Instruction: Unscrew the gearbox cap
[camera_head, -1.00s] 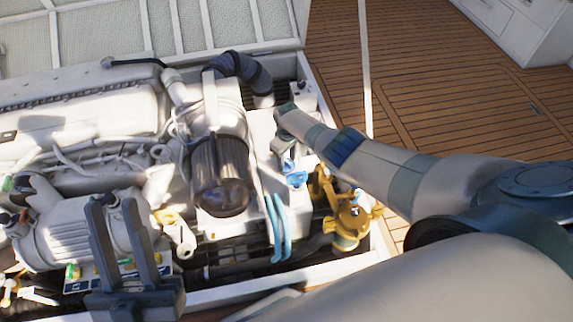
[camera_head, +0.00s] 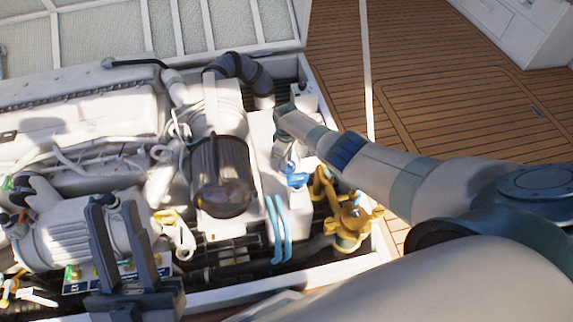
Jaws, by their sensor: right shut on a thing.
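The blue gearbox cap (camera_head: 297,180) sits at the right side of the engine bay, on the white housing. My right gripper (camera_head: 286,166) reaches down beside it from the wrist. It is shut on the cap, though the fingers are small and partly shaded, so the exact contact is hard to see. Whether the cap is still seated in its opening cannot be told. My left gripper (camera_head: 114,203) is open and empty, with its two dark fingers pointing up in front of the grey cylindrical motor at the lower left.
A yellow-gold valve fitting (camera_head: 350,225) stands close to the right of the cap. Light-blue hoses (camera_head: 277,230) run just below it, and a dark ribbed filter (camera_head: 220,170) stands to its left. The hatch's white rim (camera_head: 335,115) borders the wooden deck (camera_head: 455,90).

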